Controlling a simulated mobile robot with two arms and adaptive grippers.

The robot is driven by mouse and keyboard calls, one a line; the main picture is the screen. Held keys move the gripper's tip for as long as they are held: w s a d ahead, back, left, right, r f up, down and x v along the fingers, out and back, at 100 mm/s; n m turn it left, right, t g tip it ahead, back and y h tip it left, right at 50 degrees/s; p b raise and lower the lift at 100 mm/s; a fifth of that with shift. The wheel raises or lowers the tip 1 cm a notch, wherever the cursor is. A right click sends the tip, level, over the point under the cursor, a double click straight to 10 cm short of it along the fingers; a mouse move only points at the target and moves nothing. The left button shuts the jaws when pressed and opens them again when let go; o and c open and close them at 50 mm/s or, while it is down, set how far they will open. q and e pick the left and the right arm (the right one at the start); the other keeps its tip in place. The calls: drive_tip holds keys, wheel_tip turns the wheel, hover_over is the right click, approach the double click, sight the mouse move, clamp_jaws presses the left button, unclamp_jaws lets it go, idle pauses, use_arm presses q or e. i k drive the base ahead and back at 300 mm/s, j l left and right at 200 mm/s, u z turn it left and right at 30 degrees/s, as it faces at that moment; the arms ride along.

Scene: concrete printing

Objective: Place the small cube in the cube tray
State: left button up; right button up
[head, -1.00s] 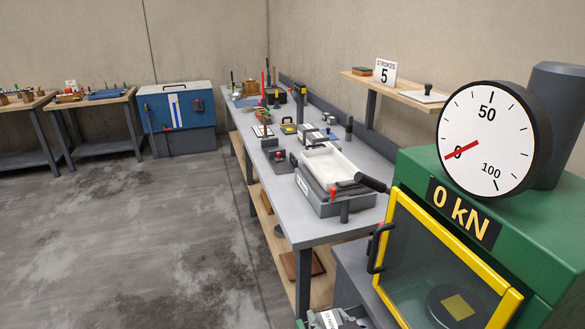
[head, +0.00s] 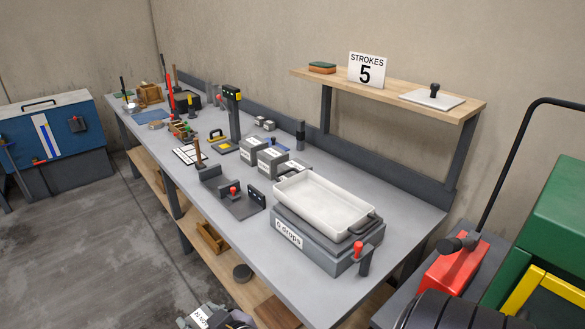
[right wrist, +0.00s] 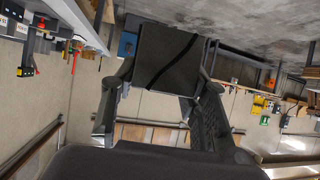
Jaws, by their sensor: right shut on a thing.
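In the right wrist view my right gripper (right wrist: 165,78) is shut on a dark grey block, the small cube (right wrist: 165,52), with a black line across its face. At the bottom edge of the head view, a grey block with a white label (head: 200,318) shows beside dark gripper parts, left of the bench; it is cut off and looks like the same cube. A large white tray (head: 290,189) lies on the grey unit marked "0 drops" and looks empty. I cannot tell whether it is the cube tray. My left gripper is not in view.
Labelled grey cubes (head: 252,147) stand on the bench (head: 300,262) behind the white tray. A dark fixture with a red knob (head: 233,190) stands left of them. The green press (head: 560,215) is at right.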

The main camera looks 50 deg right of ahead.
sight(335, 214)
drive_tip(key=i+z, duration=0.35)
drive_tip(key=z, duration=0.15)
drive_tip(key=i+j+z, duration=0.25)
drive_tip(key=z, duration=0.2)
drive_tip(key=i+j+z, duration=0.5)
drive_tip(key=k+l, duration=0.1)
